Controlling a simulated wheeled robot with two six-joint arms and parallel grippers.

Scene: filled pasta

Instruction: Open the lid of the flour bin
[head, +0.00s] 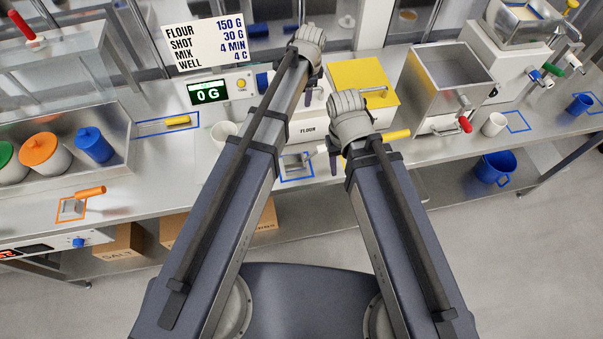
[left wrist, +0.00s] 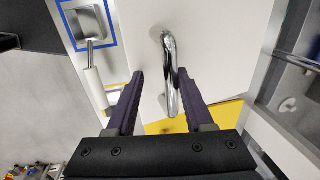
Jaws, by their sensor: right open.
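The flour bin (head: 307,131) is a white box with a FLOUR label on its front, partly hidden behind my arms in the head view. The left wrist view shows its white lid (left wrist: 147,55), which looks shut, with a chrome bar handle (left wrist: 170,62). My left gripper (head: 314,78) is over the bin. In the left wrist view its fingers (left wrist: 160,76) are open on either side of the handle, which lies nearer the right finger. My right gripper (head: 334,161) is open at the counter front, mostly hidden by its own wrist; I see nothing held in it.
A yellow-lidded bin (head: 352,78) stands right of the flour bin. A scoop (head: 293,166) lies in a blue outline in front; it also shows in the left wrist view (left wrist: 88,25). A scale display (head: 209,92) reads 0 G. A steel hopper (head: 447,80) stands further right.

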